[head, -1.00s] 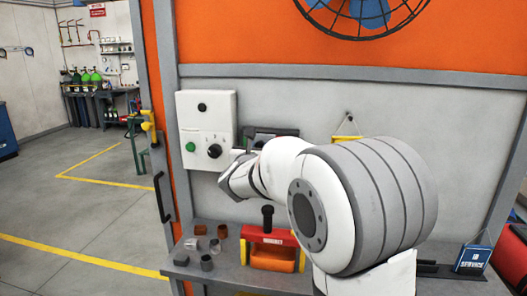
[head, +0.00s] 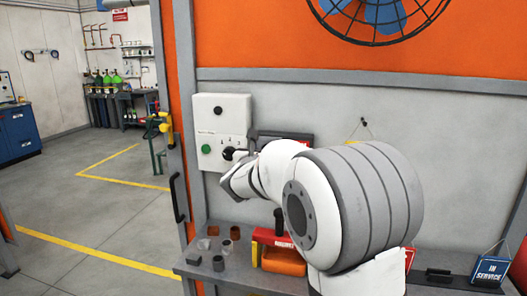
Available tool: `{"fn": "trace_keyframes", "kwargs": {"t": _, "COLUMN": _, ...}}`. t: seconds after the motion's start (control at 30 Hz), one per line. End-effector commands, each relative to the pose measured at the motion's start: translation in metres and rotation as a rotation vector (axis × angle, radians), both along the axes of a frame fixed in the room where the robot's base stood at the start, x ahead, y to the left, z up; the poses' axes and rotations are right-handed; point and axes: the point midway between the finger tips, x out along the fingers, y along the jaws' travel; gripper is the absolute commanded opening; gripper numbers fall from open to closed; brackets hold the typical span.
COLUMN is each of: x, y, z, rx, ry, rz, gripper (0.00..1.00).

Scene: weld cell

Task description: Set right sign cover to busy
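A dark framed panel (head: 297,134) hangs on the grey wall, right of the white control box. Red shows along its upper part; my arm hides its lower part. I cannot tell whether it is the sign with the cover or read any word on it. My arm reaches left in front of it. My gripper (head: 242,155) shows only as a small dark part near the black knob (head: 228,153) of the control box. I cannot tell whether it touches the knob or whether its fingers are open.
The white control box (head: 221,130) has a green button. Below, a grey bench (head: 225,270) carries several small cups, a red and orange holder (head: 283,260) and, at right, a blue "IN SERVICE" sign (head: 490,270). A hook (head: 363,121) holds a cord. Open floor lies left.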

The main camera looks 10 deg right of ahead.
Motion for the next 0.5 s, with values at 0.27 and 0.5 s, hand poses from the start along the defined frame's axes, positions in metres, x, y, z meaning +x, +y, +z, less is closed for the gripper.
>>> {"fn": "trace_keyframes", "kwargs": {"t": 0.27, "x": -0.023, "y": 0.012, "z": -0.002, "rx": 0.001, "ry": -0.002, "rz": 0.001, "gripper": 0.48}}
{"fn": "trace_keyframes", "kwargs": {"t": 0.5, "x": -0.058, "y": 0.03, "z": -0.001, "rx": 0.0, "ry": -0.001, "rz": 0.003, "gripper": 0.48}}
